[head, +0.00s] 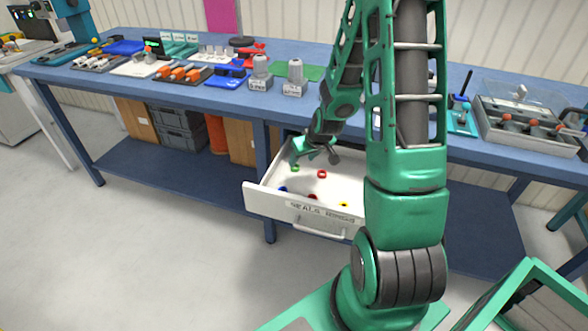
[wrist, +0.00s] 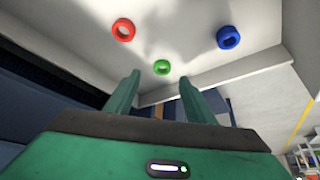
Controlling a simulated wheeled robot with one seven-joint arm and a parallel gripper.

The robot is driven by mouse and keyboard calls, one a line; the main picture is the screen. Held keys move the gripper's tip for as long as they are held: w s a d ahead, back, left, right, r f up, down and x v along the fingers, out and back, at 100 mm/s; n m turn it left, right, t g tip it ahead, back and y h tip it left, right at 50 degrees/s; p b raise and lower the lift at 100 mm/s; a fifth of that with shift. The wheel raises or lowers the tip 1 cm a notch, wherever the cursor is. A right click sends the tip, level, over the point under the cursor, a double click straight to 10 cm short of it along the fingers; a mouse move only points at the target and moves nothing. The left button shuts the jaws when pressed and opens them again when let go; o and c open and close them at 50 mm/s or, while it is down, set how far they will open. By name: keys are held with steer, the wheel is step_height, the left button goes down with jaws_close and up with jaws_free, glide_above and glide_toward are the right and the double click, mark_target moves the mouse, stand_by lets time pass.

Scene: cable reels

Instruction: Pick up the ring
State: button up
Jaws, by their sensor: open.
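Several small rings lie in the open drawer (head: 262,201): a green ring (head: 295,168), a red ring (head: 322,174), a blue ring (head: 282,189), another red ring (head: 312,197) and a yellow ring (head: 344,204). My gripper (head: 314,158) is open and empty over the back of the drawer. In the wrist view, the green ring (wrist: 162,67) appears between and just beyond the fingertips (wrist: 161,80). A red ring (wrist: 123,30) is beyond to the left and the blue ring (wrist: 229,38) to the right. I cannot tell the gripper's exact height above the green ring.
The drawer front carries a label and a handle (head: 319,231). The blue workbench (head: 222,98) above holds trays, tools and two grey parts. Grey crates (head: 178,130) stand on the lower shelf. My arm hides the drawer's right side. The floor at left is clear.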

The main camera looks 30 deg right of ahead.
mark_target(296, 171)
steer(key=shift+w+a+x, duration=0.1)
steer(key=shift+x, duration=1.55)
steer(key=shift+w+a+x, duration=0.1)
steer(key=shift+x, duration=1.5)
steer(key=shift+r, duration=0.1)
steer(key=c, duration=1.1)
